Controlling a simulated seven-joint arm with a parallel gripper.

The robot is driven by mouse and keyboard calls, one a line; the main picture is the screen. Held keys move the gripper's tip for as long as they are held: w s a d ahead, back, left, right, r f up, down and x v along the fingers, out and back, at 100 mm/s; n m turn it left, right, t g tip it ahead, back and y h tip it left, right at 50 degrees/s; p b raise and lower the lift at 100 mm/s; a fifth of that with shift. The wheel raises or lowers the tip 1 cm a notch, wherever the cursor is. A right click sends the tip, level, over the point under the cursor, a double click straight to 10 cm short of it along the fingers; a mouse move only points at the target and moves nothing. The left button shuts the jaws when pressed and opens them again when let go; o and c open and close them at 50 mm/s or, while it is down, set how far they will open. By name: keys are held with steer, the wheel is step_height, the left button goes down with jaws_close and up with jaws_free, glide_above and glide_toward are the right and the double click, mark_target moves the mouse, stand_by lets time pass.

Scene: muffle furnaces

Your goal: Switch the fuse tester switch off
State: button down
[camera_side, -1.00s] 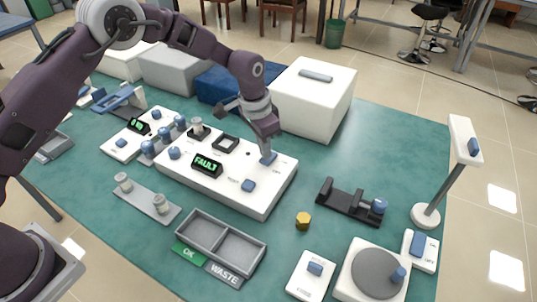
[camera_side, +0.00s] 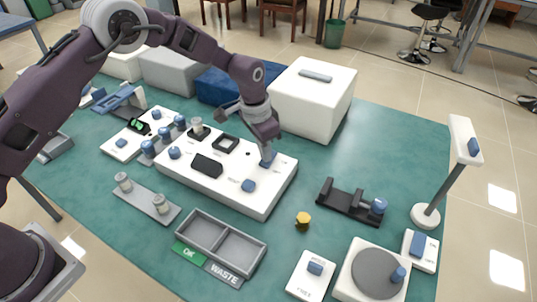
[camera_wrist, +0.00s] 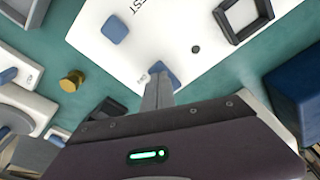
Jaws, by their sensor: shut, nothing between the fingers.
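The fuse tester (camera_side: 230,178) is a white box in the middle of the table. Its display (camera_side: 207,166) is dark and blank. Its blue switch (camera_side: 267,161) sits at the far right corner of the top; it also shows in the wrist view (camera_wrist: 161,70), partly hidden by my fingers. My gripper (camera_side: 266,152) is shut and empty, with its fingertips at the switch, seemingly touching it. In the wrist view my gripper (camera_wrist: 158,88) points at the switch's edge. A blue button (camera_side: 248,186) is on the tester's front right, beside the word TEST in the wrist view.
A large white box (camera_side: 313,98) and a blue box (camera_side: 222,86) stand behind my gripper. A black fixture (camera_side: 350,203) and a yellow hexagonal piece (camera_side: 303,219) lie to the right. A grey two-part tray (camera_side: 221,243) is in front. Bare green table lies right of the white box.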

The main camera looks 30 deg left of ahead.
step_height(320, 180, up, 7)
stand_by(0.5)
steer(key=shift+f, duration=0.1)
steer(key=s+a+r+n+t, duration=0.15)
steer(key=s+a+r, duration=0.25)
steer(key=s+r, duration=0.5)
steer(key=s+a+r+n+t, duration=0.15)
steer(key=s+a+r, duration=0.25)
steer(key=s+r, duration=0.5)
steer(key=s+a+r+n+t, duration=0.1)
steer(key=s+a+n, duration=0.2)
steer(key=s, duration=1.5)
steer(key=shift+s+a+y, duration=0.25)
steer(key=shift+a+y, duration=0.15)
steer(key=shift+a, duration=0.25)
